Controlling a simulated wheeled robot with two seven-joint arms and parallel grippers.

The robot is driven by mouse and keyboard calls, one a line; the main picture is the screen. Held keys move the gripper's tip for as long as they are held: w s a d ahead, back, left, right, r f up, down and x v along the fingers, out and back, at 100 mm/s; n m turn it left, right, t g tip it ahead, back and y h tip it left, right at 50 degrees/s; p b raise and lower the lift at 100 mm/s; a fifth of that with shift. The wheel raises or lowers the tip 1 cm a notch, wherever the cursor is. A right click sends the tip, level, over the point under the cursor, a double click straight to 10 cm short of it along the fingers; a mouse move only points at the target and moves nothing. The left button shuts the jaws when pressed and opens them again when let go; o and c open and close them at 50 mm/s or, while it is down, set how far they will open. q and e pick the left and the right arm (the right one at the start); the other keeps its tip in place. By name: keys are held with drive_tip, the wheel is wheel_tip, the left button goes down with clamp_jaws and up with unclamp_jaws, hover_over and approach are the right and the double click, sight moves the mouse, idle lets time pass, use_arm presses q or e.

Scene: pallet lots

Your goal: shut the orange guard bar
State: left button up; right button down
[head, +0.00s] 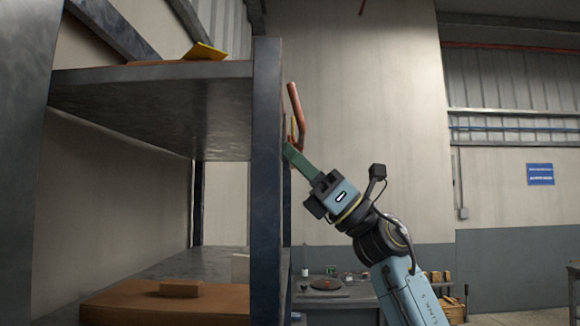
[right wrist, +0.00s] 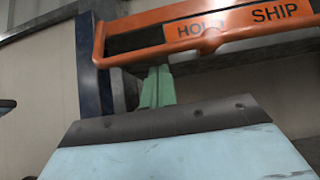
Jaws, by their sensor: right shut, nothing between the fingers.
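The orange guard bar (head: 296,106) shows almost end-on in the head view, just right of the rack's front post, at about the upper shelf's height. In the right wrist view the bar (right wrist: 130,27) spans the top, with dark panels and the words "HOLD" and "SHIP". My right gripper (head: 288,150) reaches up from the lower right to the bar's lower end beside the post. Its green fingers (right wrist: 157,88) are shut and empty, just below the bar. I cannot tell whether they touch it. My left gripper is out of view.
The dark metal rack post (head: 267,190) stands close left of my right gripper. The upper shelf (head: 150,90) bears a yellow item (head: 204,51); a brown box (head: 165,300) is on the lower level. A workbench (head: 340,297) stands behind. Open space lies right of my arm.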

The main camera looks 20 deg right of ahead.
drive_tip(key=shift+s+d+r, duration=0.15)
drive_tip(key=shift+d+r, duration=0.05)
drive_tip(key=shift+d, duration=0.3)
drive_tip(key=shift+d, duration=0.1)
drive_tip(key=shift+s+d+r+h+p, duration=0.1)
drive_tip(key=shift+d+r+h+p, duration=0.15)
drive_tip(key=shift+p, duration=0.3)
drive_tip(key=shift+d+h+p, duration=0.15)
drive_tip(key=shift+h+p, duration=0.2)
drive_tip(key=shift+p, duration=0.05)
